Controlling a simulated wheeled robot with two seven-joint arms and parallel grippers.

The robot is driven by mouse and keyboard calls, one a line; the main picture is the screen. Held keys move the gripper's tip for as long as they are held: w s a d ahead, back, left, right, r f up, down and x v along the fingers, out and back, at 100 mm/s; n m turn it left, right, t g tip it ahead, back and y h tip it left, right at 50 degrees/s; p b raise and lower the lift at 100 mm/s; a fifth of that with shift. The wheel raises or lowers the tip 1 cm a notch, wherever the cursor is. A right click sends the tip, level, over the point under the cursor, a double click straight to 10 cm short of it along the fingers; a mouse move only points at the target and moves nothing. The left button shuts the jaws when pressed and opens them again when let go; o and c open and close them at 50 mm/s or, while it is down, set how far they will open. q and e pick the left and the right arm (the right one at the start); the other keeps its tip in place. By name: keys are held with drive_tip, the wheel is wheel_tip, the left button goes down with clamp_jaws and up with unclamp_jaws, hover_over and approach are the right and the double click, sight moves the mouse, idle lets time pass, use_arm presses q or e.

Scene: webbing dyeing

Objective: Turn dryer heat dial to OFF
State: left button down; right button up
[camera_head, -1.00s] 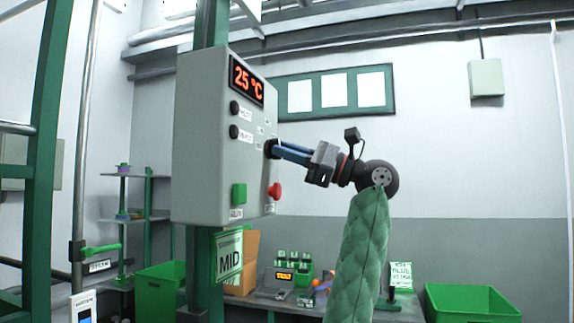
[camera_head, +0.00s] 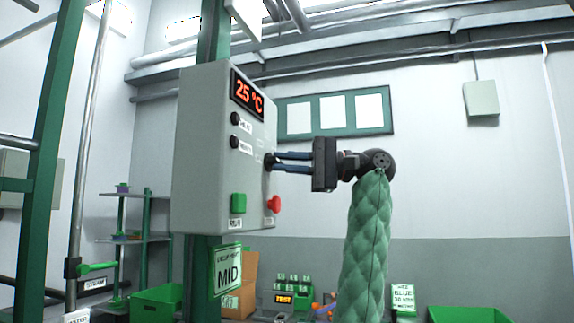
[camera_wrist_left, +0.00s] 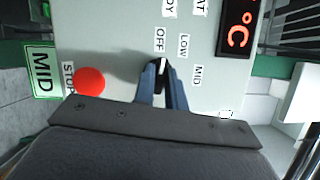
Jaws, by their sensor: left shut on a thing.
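The dryer control box (camera_head: 205,150) is a light grey panel on a green post, with a red 25 °C display (camera_head: 246,93). The black heat dial (camera_head: 267,162) is on its front face, mostly hidden by my fingers. My left gripper (camera_head: 272,162) reaches it from the right, its blue fingers shut on the dial. In the left wrist view, the fingers (camera_wrist_left: 162,84) straddle the dark dial (camera_wrist_left: 160,70). Its white mark points roughly at the OFF label (camera_wrist_left: 160,40); LOW (camera_wrist_left: 183,45) and MID (camera_wrist_left: 197,75) are to the right. My right gripper is not in view.
A red stop button (camera_head: 274,204) and a green button (camera_head: 238,203) sit below the dial, close to my gripper. A MID sign (camera_head: 228,270) hangs under the box. Green bins (camera_head: 155,304) and shelves stand behind. The space right of my arm is open.

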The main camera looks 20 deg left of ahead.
use_arm(q)
drive_tip(key=shift+n+h, duration=0.3)
drive_tip(key=shift+n, duration=0.5)
drive_tip(key=c, duration=1.4)
unclamp_jaws()
drive_tip(key=shift+c, duration=0.2)
